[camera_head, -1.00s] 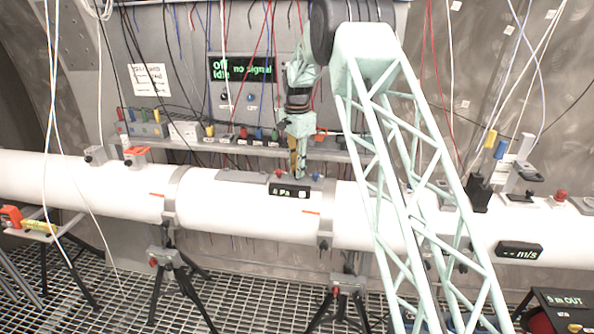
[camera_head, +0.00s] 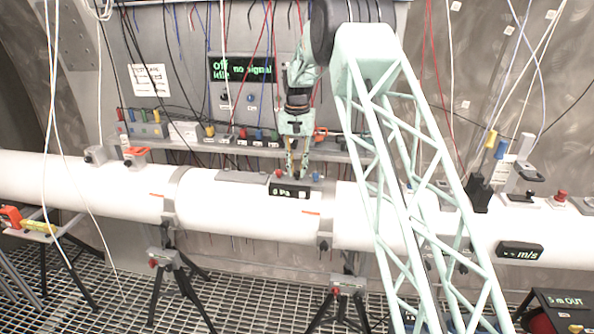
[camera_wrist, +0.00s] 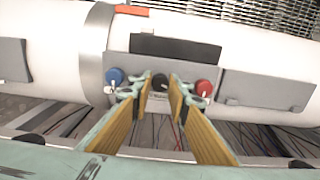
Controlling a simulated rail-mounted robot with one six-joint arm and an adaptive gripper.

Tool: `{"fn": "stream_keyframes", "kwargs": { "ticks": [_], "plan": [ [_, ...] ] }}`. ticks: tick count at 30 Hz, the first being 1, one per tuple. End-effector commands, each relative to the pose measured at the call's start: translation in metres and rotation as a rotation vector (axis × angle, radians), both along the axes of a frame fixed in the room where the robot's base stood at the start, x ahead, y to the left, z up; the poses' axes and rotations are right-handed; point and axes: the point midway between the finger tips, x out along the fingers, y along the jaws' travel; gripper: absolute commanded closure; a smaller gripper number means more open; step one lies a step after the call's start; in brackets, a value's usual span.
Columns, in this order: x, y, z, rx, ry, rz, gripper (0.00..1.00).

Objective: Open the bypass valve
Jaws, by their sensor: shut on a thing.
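A small black knob (camera_wrist: 160,82) sits on a grey plate (camera_wrist: 126,66) on the white pipe, between a blue fitting (camera_wrist: 114,76) and a red fitting (camera_wrist: 204,87). My gripper (camera_wrist: 158,88) has one yellow-brown finger on each side of the black knob and is shut on it. In the head view my gripper (camera_head: 297,176) points straight down at the pipe top, between the red fitting (camera_head: 278,173) and the blue fitting (camera_head: 316,176), behind a small display reading 0 Pa (camera_head: 289,191). The fingers hide the knob there. I see no label naming the bypass valve.
The white pipe (camera_head: 230,212) runs across the view on tripods (camera_head: 168,262) over a grated floor. A shelf (camera_head: 225,147) with coloured parts stands behind it. Wires hang around my arm. An orange-handled part (camera_head: 136,153) sits on the pipe at the left.

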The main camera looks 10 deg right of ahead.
Motion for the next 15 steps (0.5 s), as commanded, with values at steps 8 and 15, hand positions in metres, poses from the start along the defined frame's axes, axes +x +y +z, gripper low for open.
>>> {"fn": "stream_keyframes", "kwargs": {
  "ticks": [8, 15],
  "plan": [
    [0.0001, 0.0000, 0.0001, 0.000, 0.000, 0.171, 0.94],
    [0.0001, -0.0001, 0.0002, 0.000, 0.000, 0.249, 0.94]
  ]
}}
